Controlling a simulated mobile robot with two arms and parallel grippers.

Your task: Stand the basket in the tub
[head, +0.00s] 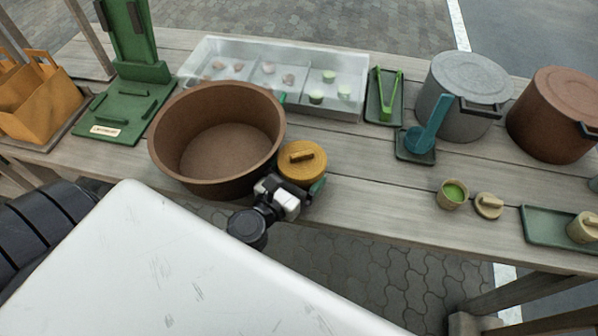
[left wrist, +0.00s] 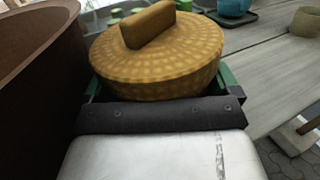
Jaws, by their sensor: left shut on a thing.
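The brown round tub (head: 222,140) stands on the table, open and empty as far as I see. It also shows large at the left of the left wrist view (left wrist: 25,75). The yellow woven basket (head: 303,168), with its lid and bar handle, is upright just right of the tub and outside it. It fills the top middle of the left wrist view (left wrist: 160,62). My left gripper (head: 298,186) is shut on the basket, with green fingers at its sides. I cannot tell whether the basket's base touches the table. My right gripper is not in view.
A clear divided case (head: 350,100) stands behind the tub. A green stand (head: 130,72) and orange carrier (head: 45,105) are at left. Tongs (head: 385,95), a blue ladle (head: 425,130), a grey pot (head: 462,90) and small cups (head: 452,195) are at right. Bare planks lie right of the basket.

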